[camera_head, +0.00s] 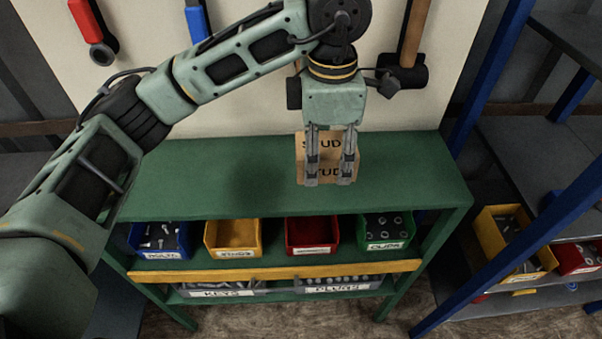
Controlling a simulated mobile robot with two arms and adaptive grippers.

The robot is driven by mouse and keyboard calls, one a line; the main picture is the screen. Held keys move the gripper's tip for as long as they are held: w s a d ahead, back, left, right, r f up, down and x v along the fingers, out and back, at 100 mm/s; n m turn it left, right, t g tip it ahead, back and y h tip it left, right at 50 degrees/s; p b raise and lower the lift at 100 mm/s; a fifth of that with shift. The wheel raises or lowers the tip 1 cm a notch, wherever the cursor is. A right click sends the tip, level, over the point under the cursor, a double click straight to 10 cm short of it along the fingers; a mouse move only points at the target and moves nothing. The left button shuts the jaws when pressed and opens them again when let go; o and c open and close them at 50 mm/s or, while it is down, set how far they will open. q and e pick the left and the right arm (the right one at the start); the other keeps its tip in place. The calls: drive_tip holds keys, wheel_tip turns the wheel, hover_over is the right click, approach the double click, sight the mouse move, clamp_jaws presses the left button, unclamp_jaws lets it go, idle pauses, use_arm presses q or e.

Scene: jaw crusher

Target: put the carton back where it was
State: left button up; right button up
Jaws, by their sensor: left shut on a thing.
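A small tan carton (328,170) with dark "STUDS" lettering is in my left gripper (330,180), at the green bench top (220,190). The gripper points down, with its fingers across the carton's near face in this view. The fingers hide part of the lettering. I cannot tell whether the carton touches the bench top or is held just above it. My right gripper is not in view.
Below the top, blue (160,241), yellow (232,238), red (312,236) and green (386,236) bins stand on a shelf. The yellow bin looks empty. Blue-framed shelving (530,200) stands at right. Tools hang behind. The bench top's left part is clear.

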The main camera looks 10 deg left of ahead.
use_arm(q)
drive_tip(key=shift+d+r, duration=0.1)
drive_tip(key=shift+d, duration=0.55)
drive_tip(key=shift+w, duration=0.15)
drive_tip(key=p, duration=0.3)
hover_over(284, 181)
wheel_tip(284, 181, down, 6)
drive_tip(key=shift+d+f, duration=0.1)
drive_tip(key=shift+f, duration=0.3)
drive_tip(key=shift+a+f+p, duration=0.2)
drive_tip(key=shift+f+p, duration=0.05)
drive_tip(key=shift+p, duration=0.1)
wheel_tip(284, 181, down, 3)
drive_tip(key=shift+f+p, duration=0.1)
drive_tip(key=shift+p, duration=0.7)
drive_tip(key=shift+f, duration=0.2)
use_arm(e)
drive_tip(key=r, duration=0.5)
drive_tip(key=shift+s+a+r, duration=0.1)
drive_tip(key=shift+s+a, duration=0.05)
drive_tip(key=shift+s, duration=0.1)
